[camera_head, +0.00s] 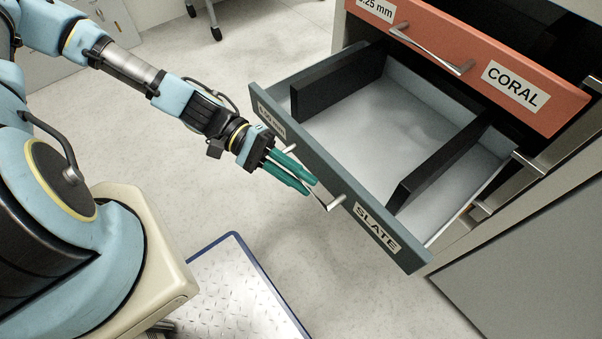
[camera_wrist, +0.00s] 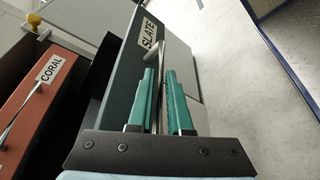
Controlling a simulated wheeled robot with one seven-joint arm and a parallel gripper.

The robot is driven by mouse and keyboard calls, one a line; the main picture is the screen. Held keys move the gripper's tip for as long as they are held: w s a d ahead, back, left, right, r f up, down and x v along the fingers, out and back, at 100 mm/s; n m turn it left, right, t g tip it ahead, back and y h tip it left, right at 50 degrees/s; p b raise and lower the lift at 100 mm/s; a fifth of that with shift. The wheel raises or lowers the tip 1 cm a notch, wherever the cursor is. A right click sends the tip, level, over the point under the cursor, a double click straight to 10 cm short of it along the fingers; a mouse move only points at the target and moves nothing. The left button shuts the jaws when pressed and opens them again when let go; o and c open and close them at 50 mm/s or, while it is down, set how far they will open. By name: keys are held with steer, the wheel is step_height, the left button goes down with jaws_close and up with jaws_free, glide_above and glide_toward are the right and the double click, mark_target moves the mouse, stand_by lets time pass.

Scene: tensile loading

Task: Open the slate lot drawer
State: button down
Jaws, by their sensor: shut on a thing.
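The slate lot drawer (camera_head: 325,187) is pulled well out of its cabinet in the head view, its dark blue-grey front labelled SLATE. Its inside shows a pale floor and two black dividers, with no objects seen in it. Its silver bar handle (camera_head: 335,203) runs along the front. My gripper (camera_head: 310,184) is at the handle with its green fingers closed around the bar. In the wrist view the slate drawer front (camera_wrist: 128,65) lies beside the green fingers (camera_wrist: 163,100), and the handle bar runs between them.
The coral drawer (camera_head: 480,68) sits above the slate one, with its own silver handle (camera_head: 430,50). The grey cabinet (camera_head: 530,250) stands at the right. A blue-edged metal plate (camera_head: 240,290) lies on the floor below. Open floor (camera_head: 250,60) lies behind my arm.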

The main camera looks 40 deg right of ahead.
steer(key=shift+f, duration=0.1)
steer(key=c, duration=0.8)
jaws_free()
steer(key=shift+c, duration=0.2)
steer(key=v, duration=1.1)
steer(key=shift+s, duration=0.1)
